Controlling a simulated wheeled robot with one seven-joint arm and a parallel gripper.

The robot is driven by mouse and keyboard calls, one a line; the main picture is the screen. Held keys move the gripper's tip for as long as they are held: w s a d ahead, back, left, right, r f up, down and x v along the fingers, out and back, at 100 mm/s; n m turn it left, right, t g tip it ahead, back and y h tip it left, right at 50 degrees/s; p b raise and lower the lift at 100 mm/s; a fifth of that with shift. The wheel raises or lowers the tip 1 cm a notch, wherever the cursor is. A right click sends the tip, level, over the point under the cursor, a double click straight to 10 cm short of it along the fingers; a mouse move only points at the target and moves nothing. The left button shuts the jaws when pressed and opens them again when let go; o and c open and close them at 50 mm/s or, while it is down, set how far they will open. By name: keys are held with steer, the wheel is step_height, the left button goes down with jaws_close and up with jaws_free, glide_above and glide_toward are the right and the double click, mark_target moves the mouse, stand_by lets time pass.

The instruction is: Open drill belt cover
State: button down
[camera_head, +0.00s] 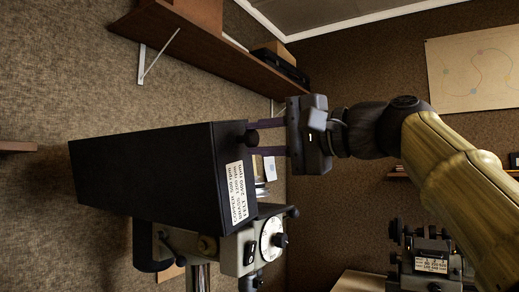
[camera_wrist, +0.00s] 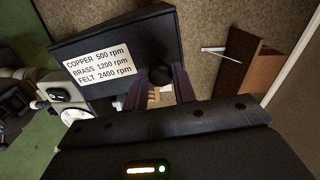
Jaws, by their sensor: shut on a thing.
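The drill belt cover (camera_head: 145,175) is a long black box on top of the drill press (camera_head: 262,245). A white speed label (camera_head: 238,192) is on its end face. A round black knob (camera_wrist: 160,76) sticks out from that face beside the label. My gripper (camera_head: 253,138) reaches in from the right, its two dark fingers on either side of the knob and shut on it. The wrist view shows the same cover (camera_wrist: 115,38), label and fingers. I cannot tell whether there is a gap between cover and drill head; the belt is not visible.
A wooden wall shelf (camera_head: 225,58) on white brackets runs above and behind the cover. A second machine with a label (camera_head: 431,263) stands at lower right. A pinned chart (camera_head: 474,68) hangs on the right wall. The space left of the cover is clear to the wall.

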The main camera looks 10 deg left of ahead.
steer(key=shift+s, duration=0.15)
stand_by(0.3)
steer(key=c, duration=1.1)
jaws_free()
steer(key=shift+c, duration=0.2)
steer(key=shift+d, duration=0.1)
steer(key=b+v, duration=0.2)
steer(key=v, duration=1.5)
steer(key=shift+s, duration=0.15)
